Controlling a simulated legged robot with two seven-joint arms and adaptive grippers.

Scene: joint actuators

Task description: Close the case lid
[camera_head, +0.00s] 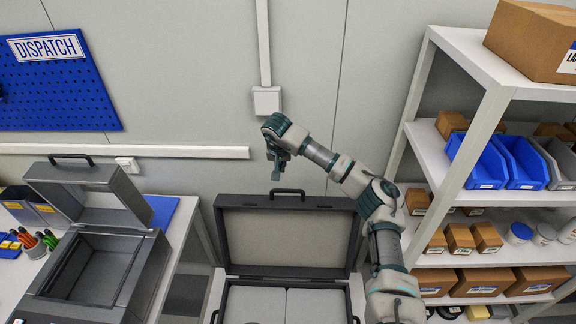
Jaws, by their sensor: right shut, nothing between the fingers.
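A dark grey case (222,291) stands open in the lower middle, partly cut off by the bottom edge. Its lid (285,240) stands up at the back, with a pale lining facing me and a black handle (287,192) on its top edge. Light grey panels show inside the base. My right gripper (276,178) is shut and empty, pointing down just above the handle, toward its left end. I cannot tell whether it touches the handle. My right arm passes the lid's right side. My left gripper is out of view.
A white shelf (470,185) with blue bins (480,160) and cardboard boxes fills the right. A wall with a socket box (267,100) is behind.

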